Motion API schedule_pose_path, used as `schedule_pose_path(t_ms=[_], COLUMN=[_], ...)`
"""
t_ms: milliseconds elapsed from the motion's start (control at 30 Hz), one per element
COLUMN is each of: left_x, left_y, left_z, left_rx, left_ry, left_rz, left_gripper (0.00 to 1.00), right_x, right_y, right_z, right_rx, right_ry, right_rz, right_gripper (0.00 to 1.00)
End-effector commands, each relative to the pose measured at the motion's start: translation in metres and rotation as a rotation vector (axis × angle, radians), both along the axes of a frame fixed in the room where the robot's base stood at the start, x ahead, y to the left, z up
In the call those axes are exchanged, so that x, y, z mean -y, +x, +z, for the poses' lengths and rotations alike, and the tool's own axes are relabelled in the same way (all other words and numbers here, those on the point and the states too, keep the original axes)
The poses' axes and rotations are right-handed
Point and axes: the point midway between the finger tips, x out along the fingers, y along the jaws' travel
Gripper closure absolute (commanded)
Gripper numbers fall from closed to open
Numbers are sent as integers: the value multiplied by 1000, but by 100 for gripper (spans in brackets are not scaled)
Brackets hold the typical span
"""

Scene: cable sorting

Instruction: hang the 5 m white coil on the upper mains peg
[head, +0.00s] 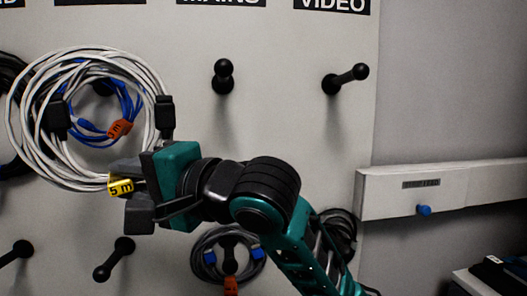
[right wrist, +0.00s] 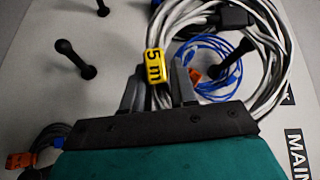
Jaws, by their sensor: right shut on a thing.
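The white coil (head: 22,108) is held up in front of the board at the left of the head view, with dark plugs and a yellow "5 m" tag (head: 120,187). My right gripper (head: 132,178) is shut on its lower right part beside the tag. The right wrist view shows the white strands (right wrist: 272,60) between the fingers (right wrist: 158,92). The upper mains peg (head: 223,77) is bare, below the partly cut-off MAINS label (head: 220,2), right of the coil. My left gripper is not in view.
A blue cable (head: 90,127) with an orange tag hangs behind the white coil. A dark coil with blue plugs (head: 208,258) hangs on the lower mains peg. The upper video peg (head: 346,79) and two lower left pegs (head: 115,258) are bare. A wall trunking (head: 450,187) runs at right.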

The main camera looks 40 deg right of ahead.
Motion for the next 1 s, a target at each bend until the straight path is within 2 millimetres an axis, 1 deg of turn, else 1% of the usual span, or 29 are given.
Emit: schedule_pose_path(t_ms=[33, 167, 267, 400, 600, 700, 833, 1000], left_x=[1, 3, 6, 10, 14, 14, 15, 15], left_y=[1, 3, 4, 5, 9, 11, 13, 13], left_z=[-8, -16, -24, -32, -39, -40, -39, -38], left_rx=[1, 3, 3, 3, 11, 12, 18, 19], left_ry=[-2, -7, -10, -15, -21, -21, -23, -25], left_rz=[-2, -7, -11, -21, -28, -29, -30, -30], left_gripper=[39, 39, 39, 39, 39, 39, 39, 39], right_x=[1, 5, 15, 37, 72, 85, 96, 102], right_y=[-7, -26, -45, -75, -115, -131, -143, -147], right_z=[10, 32, 45, 58, 67, 68, 69, 69], right_rx=[20, 26, 28, 27, 16, 8, 0, -8], right_ry=[-14, -47, -73, -107, -144, -157, -167, -172], right_rz=[9, 13, -16, -98, -243, -300, -347, -369], right_gripper=[100, 100, 100, 100, 100, 100, 100, 100])
